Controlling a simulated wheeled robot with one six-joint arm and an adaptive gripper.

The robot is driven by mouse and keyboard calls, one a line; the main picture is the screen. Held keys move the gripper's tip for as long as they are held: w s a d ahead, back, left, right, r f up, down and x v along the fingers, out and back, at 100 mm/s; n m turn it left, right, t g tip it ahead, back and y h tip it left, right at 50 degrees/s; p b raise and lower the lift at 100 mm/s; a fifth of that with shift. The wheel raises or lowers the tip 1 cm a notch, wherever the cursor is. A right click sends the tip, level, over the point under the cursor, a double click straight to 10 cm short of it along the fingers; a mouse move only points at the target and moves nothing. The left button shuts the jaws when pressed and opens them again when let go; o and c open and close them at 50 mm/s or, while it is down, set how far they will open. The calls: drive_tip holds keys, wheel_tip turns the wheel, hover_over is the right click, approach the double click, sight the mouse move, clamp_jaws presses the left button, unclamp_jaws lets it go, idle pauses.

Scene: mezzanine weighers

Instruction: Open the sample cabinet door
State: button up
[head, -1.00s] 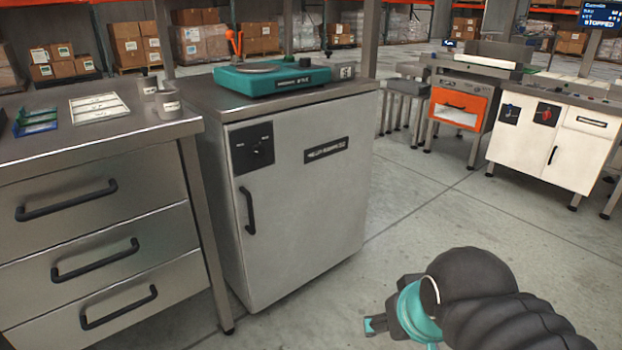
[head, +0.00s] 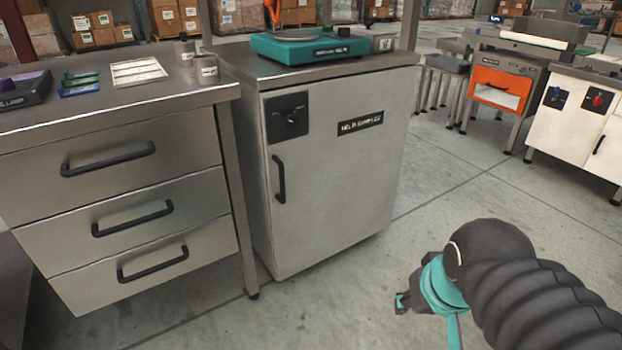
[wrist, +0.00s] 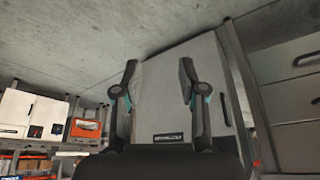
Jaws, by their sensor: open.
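The sample cabinet (head: 345,190) is a grey-white cabinet under a metal worktop, with its door shut. The door has a black vertical handle (head: 279,180) on its left side, a dark knob panel (head: 287,117) above that and a black label (head: 360,122). My gripper (head: 402,303) is low, in front and to the right of the cabinet, apart from it. In the wrist view my open, empty gripper (wrist: 158,85) points toward the cabinet door (wrist: 160,105), which appears upside down. The handle also shows there at the right (wrist: 224,110).
A steel drawer unit (head: 110,190) stands close left of the cabinet. A teal device (head: 305,48) sits on the cabinet's top. An orange-fronted machine (head: 498,88) and a white cabinet (head: 570,125) stand at the back right. The floor (head: 330,290) before the cabinet is clear.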

drive_tip(key=w+a+f+m+g+y+b, duration=0.2)
drive_tip(key=w+a+f+m+g+y, duration=0.45)
drive_tip(key=a+f, duration=0.7)
drive_tip(key=w+a+f+m+t+y, duration=0.1)
drive_tip(key=w+a+m+t+y, duration=0.1)
drive_tip(key=w+a+m+y, duration=0.3)
drive_tip(key=w+a+m+t+y, duration=0.1)
drive_tip(key=w+m, duration=0.2)
drive_tip(key=w, duration=0.4)
drive_tip(key=w+r+m+t+y, duration=0.1)
drive_tip(key=w+r+m+t, duration=0.1)
drive_tip(key=w+m+t, duration=0.8)
wheel_tip(320, 180, up, 5)
drive_tip(key=m+t, duration=0.2)
drive_tip(key=m, duration=0.1)
hover_over(283, 201)
drive_tip(key=shift+w+f+n+g+h, duration=0.15)
drive_tip(key=shift+w+n+g+h, duration=0.1)
drive_tip(key=shift+w+h, duration=0.15)
clamp_jaws()
